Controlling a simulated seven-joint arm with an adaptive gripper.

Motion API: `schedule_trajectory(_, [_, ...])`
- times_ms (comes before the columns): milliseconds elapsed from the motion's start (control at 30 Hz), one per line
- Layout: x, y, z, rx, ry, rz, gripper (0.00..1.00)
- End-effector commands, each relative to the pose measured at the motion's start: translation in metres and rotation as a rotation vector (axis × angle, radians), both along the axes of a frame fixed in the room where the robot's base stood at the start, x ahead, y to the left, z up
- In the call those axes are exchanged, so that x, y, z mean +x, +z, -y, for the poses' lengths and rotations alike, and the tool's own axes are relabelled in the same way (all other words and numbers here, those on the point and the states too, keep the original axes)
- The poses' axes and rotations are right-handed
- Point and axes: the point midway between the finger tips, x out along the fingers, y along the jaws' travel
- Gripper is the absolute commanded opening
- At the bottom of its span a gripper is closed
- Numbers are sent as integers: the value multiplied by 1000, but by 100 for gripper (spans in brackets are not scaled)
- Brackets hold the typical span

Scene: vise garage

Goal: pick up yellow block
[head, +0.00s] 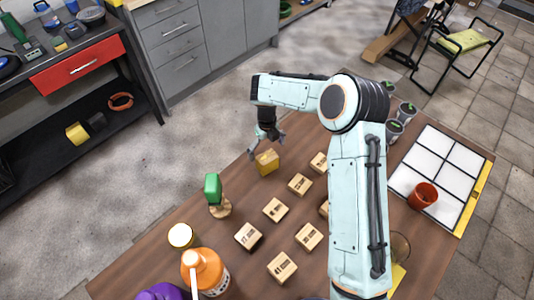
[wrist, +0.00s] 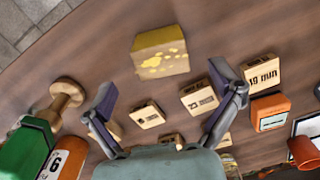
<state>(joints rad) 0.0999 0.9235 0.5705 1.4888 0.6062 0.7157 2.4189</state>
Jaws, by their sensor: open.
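The yellow block (head: 267,162) sits on the wooden table near its far edge in the head view. In the wrist view the yellow block (wrist: 160,52) lies ahead of the fingers, centred between them, with blotchy lighter marks on its side. My gripper (head: 267,146) is just above and beside the block in the head view. I cannot tell from the head view whether a finger touches the block.
Several small wooden blocks with dark print (head: 300,184) lie nearby on the table (head: 150,240). A green-topped object on a wooden base (head: 213,190) stands left of the yellow block. An orange bottle (head: 205,272) is at the front. A red cup (head: 422,196) stands on a white grid panel (head: 440,155) at right.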

Motion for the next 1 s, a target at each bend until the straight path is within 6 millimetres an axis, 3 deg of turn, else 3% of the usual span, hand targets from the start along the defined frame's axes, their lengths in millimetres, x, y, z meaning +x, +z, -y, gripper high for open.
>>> schedule_trajectory(333, [-1,-52,1,-1,0,-3,91])
schedule_trajectory(700, [0,-63,1,-1,1,1,91])
schedule_trajectory(733, [0,-63,1,-1,1,1,88])
schedule_trajectory(767, [0,-63,1,-1,1,1,79])
schedule_trajectory(933, [0,-63,1,-1,1,0,26])
schedule_trajectory(1000, [0,-63,1,-1,1,0,24])
